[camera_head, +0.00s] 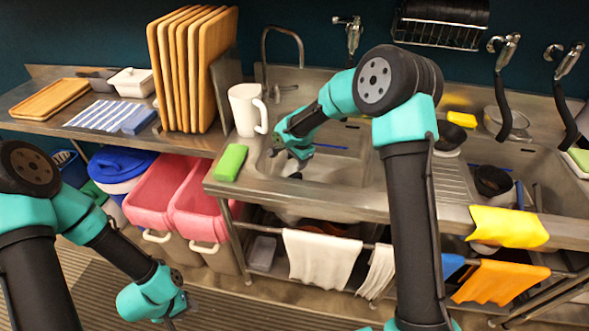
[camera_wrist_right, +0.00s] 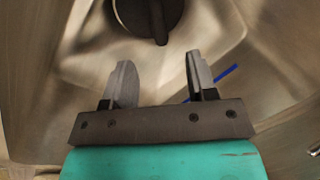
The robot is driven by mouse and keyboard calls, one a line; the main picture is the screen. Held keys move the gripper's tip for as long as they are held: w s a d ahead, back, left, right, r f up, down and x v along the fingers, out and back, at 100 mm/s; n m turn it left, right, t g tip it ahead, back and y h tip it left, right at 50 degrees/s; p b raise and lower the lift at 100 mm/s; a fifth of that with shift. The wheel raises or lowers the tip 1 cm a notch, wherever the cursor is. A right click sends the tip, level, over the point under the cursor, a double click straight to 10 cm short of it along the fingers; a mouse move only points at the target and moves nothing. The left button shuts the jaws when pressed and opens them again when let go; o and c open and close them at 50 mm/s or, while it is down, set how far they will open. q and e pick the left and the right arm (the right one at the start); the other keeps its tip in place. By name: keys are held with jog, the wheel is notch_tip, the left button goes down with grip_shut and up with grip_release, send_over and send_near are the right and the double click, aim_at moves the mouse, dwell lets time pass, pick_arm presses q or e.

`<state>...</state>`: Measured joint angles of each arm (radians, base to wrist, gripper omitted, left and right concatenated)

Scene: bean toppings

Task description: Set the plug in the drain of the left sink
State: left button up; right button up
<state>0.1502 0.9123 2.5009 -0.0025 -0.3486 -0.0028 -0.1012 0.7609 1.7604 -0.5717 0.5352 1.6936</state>
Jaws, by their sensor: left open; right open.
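Beyond the fingertips, at the top edge, is a dark round piece with a knob or stem (camera_wrist_right: 150,14), which looks like the plug. It is partly cut off, and I cannot tell whether the drain is under it. My left gripper (camera_head: 168,318) hangs open over the floor at the bottom edge, apart from the sink.
A thin blue strip (camera_wrist_right: 212,83) lies in the sink beside the right finger. A green sponge (camera_head: 230,162) and a white mug (camera_head: 245,108) stand left of the basin. The faucet (camera_head: 282,50) rises behind it. Cutting boards (camera_head: 190,70) stand further left.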

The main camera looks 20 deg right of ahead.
notch_tip(320, 180, up, 7)
jog(key=s, duration=0.1)
jog(key=shift+s+d, duration=0.15)
jog(key=shift+d, duration=0.1)
jog(key=shift+r, duration=0.1)
dwell(0.6)
